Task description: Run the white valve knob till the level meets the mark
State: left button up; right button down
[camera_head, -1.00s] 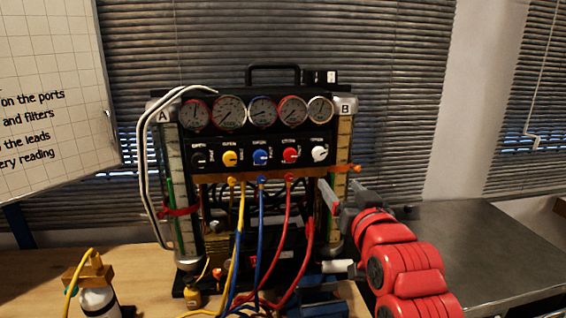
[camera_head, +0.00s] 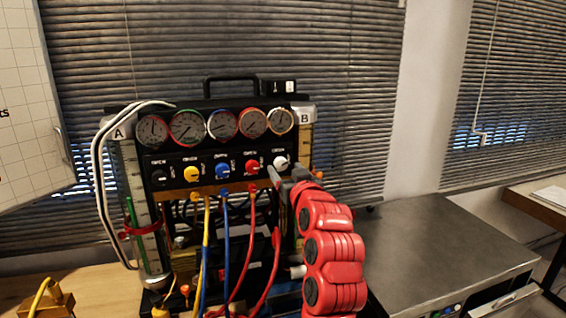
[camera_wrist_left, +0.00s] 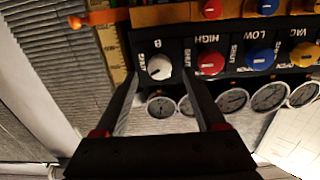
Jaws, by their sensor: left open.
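The white valve knob (camera_head: 281,162) is at the right end of the knob row on the black gauge panel. It also shows in the left wrist view (camera_wrist_left: 159,67), beside a "B" label. My left gripper (camera_head: 287,179) is open just below and in front of the knob. In the wrist view its two fingers (camera_wrist_left: 161,84) straddle the knob's line, tips close to it, nothing between them held. Column B (camera_head: 305,143) stands right of the panel with a yellowish scale. An orange marker (camera_wrist_left: 103,17) sits across it in the wrist view. I cannot read the liquid level. My right gripper is out of view.
Yellow (camera_head: 191,174), blue (camera_head: 222,171) and red (camera_head: 252,166) knobs sit left of the white one. Several gauges are above. Coloured hoses (camera_head: 226,245) hang below the panel. A grey metal surface (camera_head: 430,250) at right is mostly clear.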

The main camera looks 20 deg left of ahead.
aim_at(281, 164)
pick_arm(q)
jog(key=shift+x, duration=1.5)
